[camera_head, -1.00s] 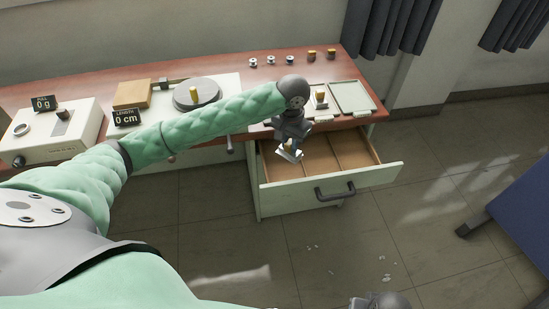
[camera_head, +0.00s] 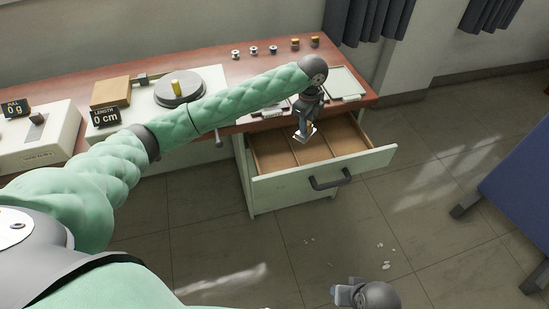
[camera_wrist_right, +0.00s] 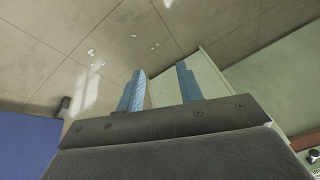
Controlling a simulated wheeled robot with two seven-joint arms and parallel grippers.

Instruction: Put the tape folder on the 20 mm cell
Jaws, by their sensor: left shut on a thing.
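My left gripper (camera_head: 307,123) is shut on a small white piece with a yellowish part (camera_head: 305,134), which looks like the tape folder. In the head view it hangs over the back of the open drawer (camera_head: 325,183); its height above it is unclear. The drawer has several bare wooden compartments; no size labels are readable, so I cannot tell which cell is 20 mm. My right gripper (camera_head: 338,294) is low at the bottom of the head view; in the right wrist view its blue fingers (camera_wrist_right: 160,88) are apart with nothing between them.
A pale tray (camera_head: 345,83) lies on the wooden desk right of the left wrist. Several small spools (camera_head: 254,50) stand along the back. A blue panel (camera_head: 520,185) stands at right.

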